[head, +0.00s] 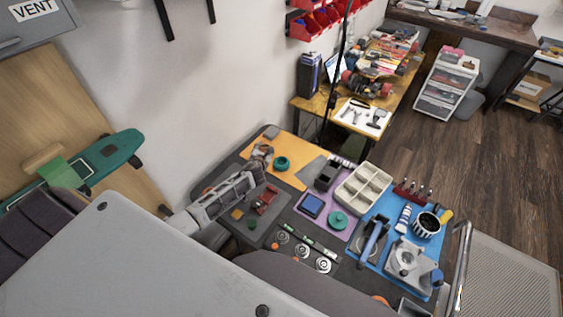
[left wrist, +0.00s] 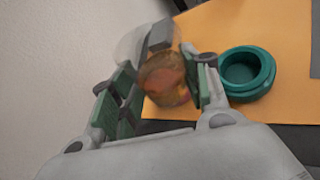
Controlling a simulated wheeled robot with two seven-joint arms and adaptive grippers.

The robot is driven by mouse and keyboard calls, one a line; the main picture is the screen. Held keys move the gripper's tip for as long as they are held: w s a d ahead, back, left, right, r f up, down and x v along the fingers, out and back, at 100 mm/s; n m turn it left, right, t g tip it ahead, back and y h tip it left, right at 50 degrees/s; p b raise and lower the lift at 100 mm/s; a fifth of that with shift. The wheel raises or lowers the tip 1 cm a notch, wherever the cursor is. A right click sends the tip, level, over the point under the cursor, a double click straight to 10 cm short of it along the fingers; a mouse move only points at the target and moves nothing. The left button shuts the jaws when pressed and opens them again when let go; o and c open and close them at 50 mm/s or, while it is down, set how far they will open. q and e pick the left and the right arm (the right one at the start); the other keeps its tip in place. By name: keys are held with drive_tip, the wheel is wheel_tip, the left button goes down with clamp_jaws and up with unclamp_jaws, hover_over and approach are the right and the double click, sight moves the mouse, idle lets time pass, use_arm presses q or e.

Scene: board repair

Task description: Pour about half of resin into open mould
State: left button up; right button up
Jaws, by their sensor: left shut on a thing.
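The open mould (head: 282,163) is a teal round cup on the orange mat. In the left wrist view the mould (left wrist: 247,72) stands just right of my gripper and looks empty. My left gripper (left wrist: 155,82) is shut on a clear resin cup (left wrist: 165,80) with amber resin showing in it. The cup looks tilted, but the exact angle and fill level are unclear. In the head view my left gripper (head: 262,155) is over the left part of the orange mat, left of the mould and apart from it. I see no resin stream. My right gripper is not in view.
The orange mat (head: 300,177) has free room around the mould. A beige divided tray (head: 363,188), a teal round piece (head: 338,220) and a red vise-like part (head: 265,198) stand nearer. A blue mat with tools and a striped cup (head: 427,225) is at right. A wall borders the left.

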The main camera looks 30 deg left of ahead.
use_arm(q)
drive_tip(key=shift+w+d+f+m+y, duration=0.1)
drive_tip(key=shift+w+d+m+y, duration=0.2)
drive_tip(key=shift+d+m+y, duration=0.35)
drive_tip(key=shift+w+d+f+m+g+y, duration=0.2)
drive_tip(key=shift+d+f+m+g+y, duration=0.1)
drive_tip(key=shift+d+f+m, duration=0.25)
drive_tip(key=shift+y, duration=0.25)
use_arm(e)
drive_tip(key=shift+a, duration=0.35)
use_arm(q)
drive_tip(key=shift+m, duration=0.4)
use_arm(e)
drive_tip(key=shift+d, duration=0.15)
use_arm(q)
drive_tip(key=shift+r, duration=0.15)
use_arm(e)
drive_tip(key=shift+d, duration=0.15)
use_arm(q)
drive_tip(key=shift+d+r+m+y, duration=0.1)
drive_tip(key=shift+r+m+y, duration=0.15)
drive_tip(key=shift+m+y, duration=0.2)
drive_tip(key=shift+r, duration=0.25)
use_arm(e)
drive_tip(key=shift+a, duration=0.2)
